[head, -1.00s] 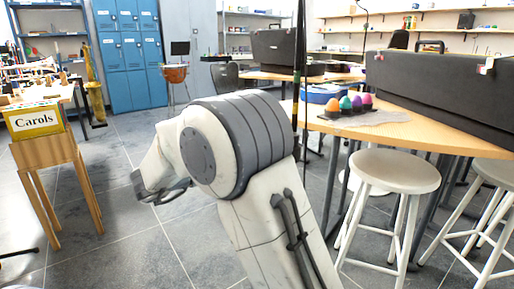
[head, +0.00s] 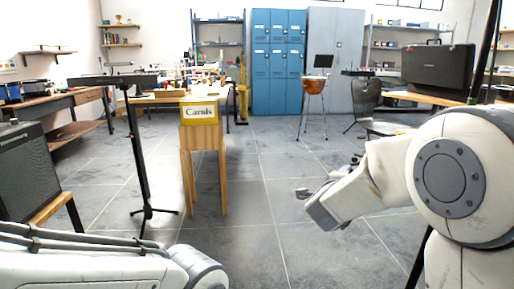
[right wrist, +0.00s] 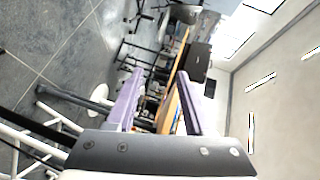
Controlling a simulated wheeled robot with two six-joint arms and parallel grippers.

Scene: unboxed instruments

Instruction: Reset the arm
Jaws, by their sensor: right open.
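My right arm enters the head view from the right, and its gripper (head: 312,203) hangs in front of the bare floor. In the right wrist view the right gripper (right wrist: 157,90) has two purple-faced fingers set apart, with nothing held between them. It is open and empty. My left arm (head: 90,265) lies across the lower left of the head view. Its gripper is not in view.
A wooden stand (head: 204,165) bears a yellow "Carols" box (head: 199,112). A black music stand (head: 140,150) and a dark amplifier (head: 24,170) are at the left. Blue lockers (head: 278,75) stand at the back. The middle floor (head: 270,215) is clear.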

